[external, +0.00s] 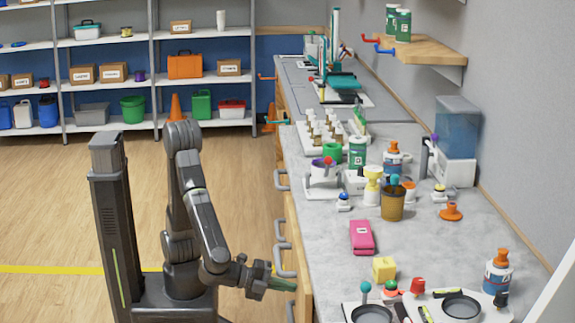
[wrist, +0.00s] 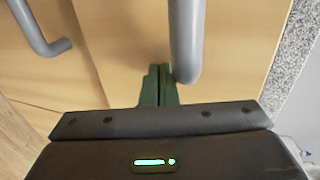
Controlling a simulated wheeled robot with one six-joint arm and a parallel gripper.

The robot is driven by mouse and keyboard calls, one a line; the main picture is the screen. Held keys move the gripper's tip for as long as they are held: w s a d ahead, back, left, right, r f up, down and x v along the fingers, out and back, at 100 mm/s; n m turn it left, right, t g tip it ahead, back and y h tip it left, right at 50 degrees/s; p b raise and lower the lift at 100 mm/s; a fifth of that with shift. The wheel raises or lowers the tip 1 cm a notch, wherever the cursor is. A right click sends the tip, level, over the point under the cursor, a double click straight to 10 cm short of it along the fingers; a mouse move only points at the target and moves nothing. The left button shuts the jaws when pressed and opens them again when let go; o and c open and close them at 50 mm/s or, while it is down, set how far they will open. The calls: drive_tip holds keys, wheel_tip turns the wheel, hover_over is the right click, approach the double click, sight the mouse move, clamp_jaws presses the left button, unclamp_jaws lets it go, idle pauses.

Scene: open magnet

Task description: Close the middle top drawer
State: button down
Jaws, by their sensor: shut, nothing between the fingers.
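My gripper (external: 282,284) is low at the front of the wooden cabinet under the grey counter, with its green fingers pointing at the drawer fronts. In the wrist view the fingers (wrist: 159,84) are together and empty. They are at a light wood drawer front (wrist: 235,60), right beside its grey bar handle (wrist: 185,40). I cannot tell whether they touch the wood. This front lies nearest the counter edge, so it looks like a top drawer. How far it stands out is not clear. In the external view, a grey handle (external: 284,262) shows just above my gripper.
Another grey handle (wrist: 38,30) sits on the neighbouring front at left. More handles (external: 281,180) line the cabinet. The counter (external: 430,235) holds a pink box (external: 361,238), a yellow block (external: 384,269) and pans (external: 461,305). The wood floor (external: 50,215) at left is clear.

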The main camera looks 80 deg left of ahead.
drive_tip(key=w+b, duration=0.1)
drive_tip(key=w, duration=0.3)
drive_tip(key=shift+r, duration=0.1)
drive_tip(key=shift+w+r, duration=0.1)
idle(0.3)
drive_tip(key=f+v, duration=0.1)
drive_tip(key=v, duration=1.3)
drive_tip(key=shift+s+f+p, duration=0.2)
drive_tip(key=shift+s+p, duration=0.1)
drive_tip(key=shift+p, duration=0.15)
drive_tip(key=shift+w, duration=0.1)
